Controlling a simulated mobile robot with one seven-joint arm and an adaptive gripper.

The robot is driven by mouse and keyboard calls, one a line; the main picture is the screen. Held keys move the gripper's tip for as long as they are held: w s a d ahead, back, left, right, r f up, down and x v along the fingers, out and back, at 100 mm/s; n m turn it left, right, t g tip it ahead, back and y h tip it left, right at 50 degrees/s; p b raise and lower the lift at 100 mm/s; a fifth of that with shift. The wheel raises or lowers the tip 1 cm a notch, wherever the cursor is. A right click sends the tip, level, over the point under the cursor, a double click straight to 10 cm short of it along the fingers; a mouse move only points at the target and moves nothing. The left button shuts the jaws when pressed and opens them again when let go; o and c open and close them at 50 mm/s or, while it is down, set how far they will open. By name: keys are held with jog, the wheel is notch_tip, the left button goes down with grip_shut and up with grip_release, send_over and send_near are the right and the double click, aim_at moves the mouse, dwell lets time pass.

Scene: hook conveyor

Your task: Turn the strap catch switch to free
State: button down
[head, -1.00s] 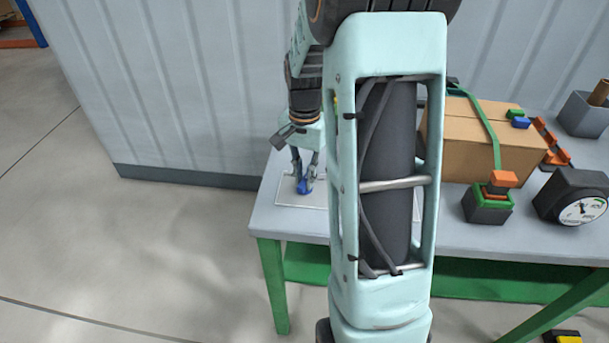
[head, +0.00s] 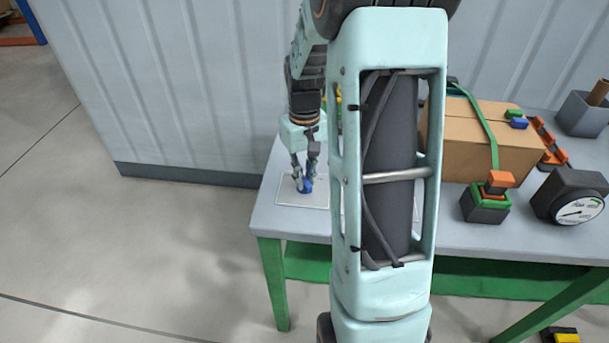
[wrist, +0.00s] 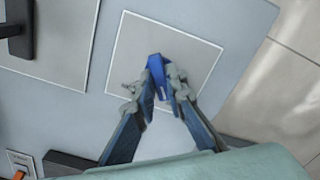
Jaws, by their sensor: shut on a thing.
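A blue upright piece like a switch handle (head: 306,185) stands on a white-outlined square panel at the table's left end. It also shows in the wrist view (wrist: 156,68). It appears to be the strap catch switch, but I read no label on it. My gripper (head: 305,176) points down over it, its fingers closed on the blue piece's two sides. In the wrist view, my fingertips (wrist: 157,88) hold it, and the outlined panel (wrist: 190,50) is bare around it. A green strap (head: 482,118) runs over a cardboard box and down to a black, green and orange block (head: 486,204).
The cardboard box (head: 460,145) stands on the table (head: 460,240), right of my arm. A round gauge (head: 578,210) and a grey bin (head: 582,122) stand farther right. A small orange switch (wrist: 20,160) and a dark handle (wrist: 12,28) show left in the wrist view. A corrugated wall is behind.

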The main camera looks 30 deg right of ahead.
jog(key=shift+n, duration=0.9)
jog(key=c, duration=2)
grip_release()
jog(key=shift+o, duration=0.2)
jog(key=shift+r, duration=0.15)
notch_tip(320, 180, up, 12)
